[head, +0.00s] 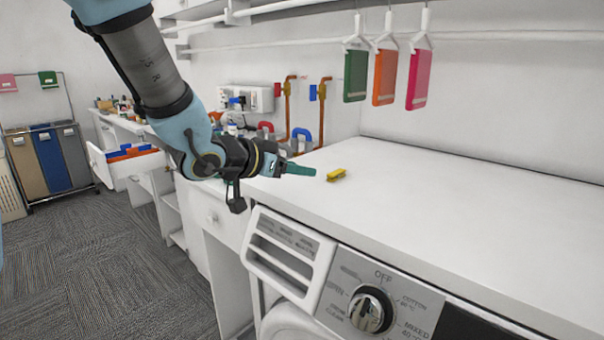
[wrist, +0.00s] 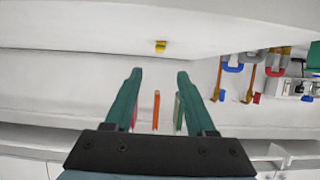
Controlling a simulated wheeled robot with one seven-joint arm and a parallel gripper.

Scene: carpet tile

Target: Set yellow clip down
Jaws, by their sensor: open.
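The yellow clip (head: 336,174) lies on the white worktop (head: 430,200) above the washing machine, near its left end. My gripper (head: 312,170) is just left of the clip in the head view, with its green fingers pointing towards it. In the wrist view the clip (wrist: 160,47) rests on the white surface beyond the fingertips, between their lines. My gripper (wrist: 158,75) is open there, with nothing between its fingers. The clip is apart from both fingers.
A washing machine with a dial (head: 370,308) and a pulled-out drawer (head: 288,255) stands below the worktop's front edge. Green (head: 356,75), orange (head: 385,77) and pink (head: 418,78) pieces hang from a rail above. Pipes with valves (head: 302,138) are behind my gripper. The worktop's right side is clear.

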